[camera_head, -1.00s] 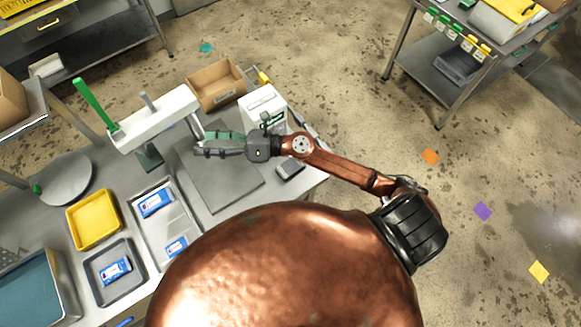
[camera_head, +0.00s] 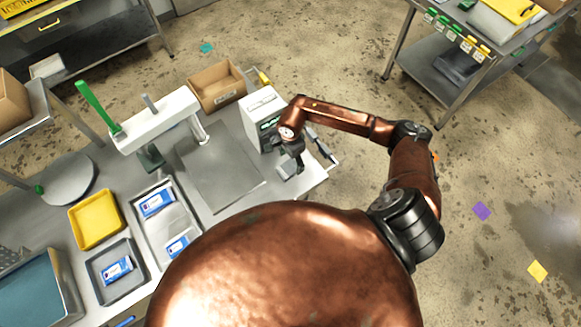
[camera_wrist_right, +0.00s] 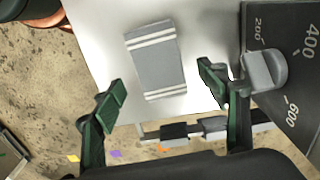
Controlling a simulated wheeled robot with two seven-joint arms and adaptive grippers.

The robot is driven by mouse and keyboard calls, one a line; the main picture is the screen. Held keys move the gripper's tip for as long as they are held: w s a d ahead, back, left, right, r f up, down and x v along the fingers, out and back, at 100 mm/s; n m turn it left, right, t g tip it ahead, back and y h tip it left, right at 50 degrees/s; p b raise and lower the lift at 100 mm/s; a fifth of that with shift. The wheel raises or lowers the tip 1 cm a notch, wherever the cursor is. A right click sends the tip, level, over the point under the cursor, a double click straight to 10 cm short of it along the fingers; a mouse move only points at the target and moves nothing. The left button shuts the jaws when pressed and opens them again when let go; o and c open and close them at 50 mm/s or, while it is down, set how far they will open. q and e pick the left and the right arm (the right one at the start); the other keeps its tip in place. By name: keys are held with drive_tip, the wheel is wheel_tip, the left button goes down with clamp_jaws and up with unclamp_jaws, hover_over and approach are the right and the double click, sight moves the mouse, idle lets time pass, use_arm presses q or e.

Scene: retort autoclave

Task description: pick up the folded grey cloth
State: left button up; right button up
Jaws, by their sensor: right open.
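The folded grey cloth (camera_wrist_right: 155,58), with pale stripes near both ends, lies flat on the pale bench top in the right wrist view. In the head view the cloth (camera_head: 282,173) is near the bench's right edge, partly hidden by my right gripper. My right gripper (camera_head: 294,162) points down over it. In the wrist view the right gripper (camera_wrist_right: 163,86) is open, its green-padded fingers apart on either side of the cloth's near end, with nothing between them in their grip. It appears above the cloth, not touching. My left gripper is not in view.
A white box-shaped device (camera_head: 262,112) stands just behind the gripper. A cardboard box (camera_head: 217,88) and metal tray (camera_head: 180,222) stand farther left.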

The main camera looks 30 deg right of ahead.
sight(290, 166)
drive_tip(key=shift+a+f+p, duration=0.2)
drive_tip(key=shift+f+p, duration=0.45)
drive_tip(key=shift+f, duration=1.55)
drive_tip(key=c, duration=1.1)
